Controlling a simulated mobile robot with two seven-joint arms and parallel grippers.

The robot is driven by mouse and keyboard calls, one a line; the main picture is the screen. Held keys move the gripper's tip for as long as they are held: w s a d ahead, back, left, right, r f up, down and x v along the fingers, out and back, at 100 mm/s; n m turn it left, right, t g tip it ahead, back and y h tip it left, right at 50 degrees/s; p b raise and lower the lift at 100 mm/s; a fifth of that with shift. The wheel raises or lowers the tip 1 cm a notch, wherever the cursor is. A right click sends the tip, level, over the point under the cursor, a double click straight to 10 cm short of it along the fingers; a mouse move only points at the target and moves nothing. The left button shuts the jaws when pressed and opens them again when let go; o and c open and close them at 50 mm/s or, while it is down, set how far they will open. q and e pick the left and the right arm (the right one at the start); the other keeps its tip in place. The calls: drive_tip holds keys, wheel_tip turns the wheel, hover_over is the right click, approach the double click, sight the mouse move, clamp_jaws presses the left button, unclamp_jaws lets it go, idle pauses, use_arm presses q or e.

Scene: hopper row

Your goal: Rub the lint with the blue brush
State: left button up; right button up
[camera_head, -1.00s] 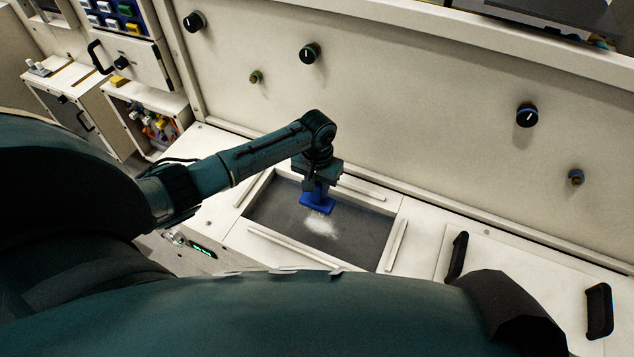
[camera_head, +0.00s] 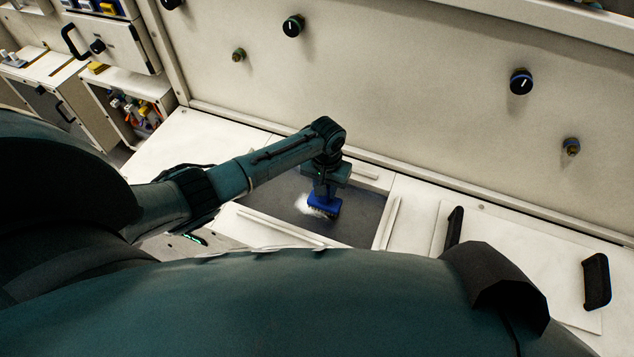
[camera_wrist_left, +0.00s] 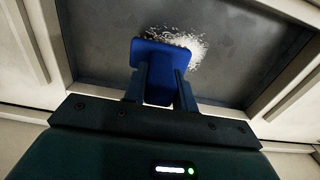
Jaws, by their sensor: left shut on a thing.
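The blue brush (camera_head: 324,205) is in my left gripper (camera_head: 327,187), low over the dark recessed panel. In the left wrist view, the gripper's two fingers (camera_wrist_left: 160,88) are shut on the brush (camera_wrist_left: 160,55), and its bristles show along the far edge. The white lint (camera_head: 307,205) lies on the panel, partly hidden by the brush, at its left side in the head view. The lint also shows in the left wrist view (camera_wrist_left: 197,47), spread beyond and to the right of the brush. I cannot tell whether the bristles touch the panel. My right gripper is not in view.
The dark panel (camera_head: 358,222) is framed by pale raised strips (camera_head: 391,222). A white lid with black handles (camera_head: 454,227) is to the right. A pale wall with knobs (camera_head: 521,81) rises behind. Cabinets (camera_head: 115,50) stand at the far left.

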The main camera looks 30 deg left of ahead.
use_arm(q)
drive_tip(key=shift+d, duration=0.1)
idle(0.4)
drive_tip(key=shift+a+p, duration=0.4)
drive_tip(key=shift+a, duration=0.85)
drive_tip(key=shift+f+b, duration=0.45)
drive_tip(key=shift+f, duration=0.1)
drive_tip(key=shift+s+a+f, duration=0.1)
drive_tip(key=shift+s+a, duration=0.05)
drive_tip(key=shift+a, duration=0.55)
drive_tip(key=shift+s+a+f, duration=0.1)
drive_tip(key=shift+a, duration=0.55)
drive_tip(key=shift+s+a+p, duration=0.1)
drive_tip(key=shift+s+p, duration=0.05)
drive_tip(key=shift+p, duration=0.3)
drive_tip(key=shift+r+p, duration=0.1)
drive_tip(key=shift+p, duration=0.45)
